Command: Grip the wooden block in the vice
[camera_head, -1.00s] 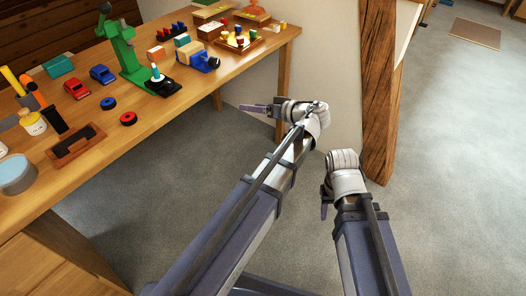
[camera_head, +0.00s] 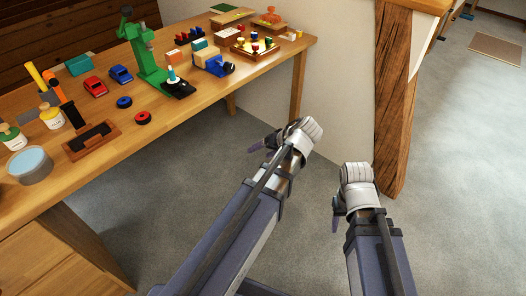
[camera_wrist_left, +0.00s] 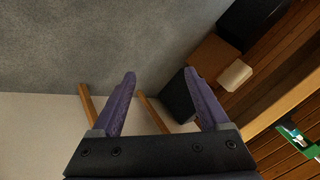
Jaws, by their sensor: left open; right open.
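The blue vice (camera_head: 226,69) stands near the right part of the wooden workbench (camera_head: 160,118). A tan wooden block (camera_head: 206,57) shows at the vice's left side; I cannot tell whether the jaws touch it. My left gripper (camera_head: 262,147) is in front of the bench's right end, over the floor, well away from the vice. In the left wrist view its two purple fingers (camera_wrist_left: 160,88) are apart with nothing between them. My right gripper (camera_head: 337,216) is further right over the floor, partly hidden by its own wrist, and holds nothing that I see.
A green drill-press-like stand (camera_head: 146,52) is left of the vice. A tray of coloured pegs (camera_head: 255,47) is to its right. Toy cars, bottles and a dark-slotted wooden tray (camera_head: 91,140) fill the left. A thick timber post (camera_head: 393,105) stands right. The floor between is clear.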

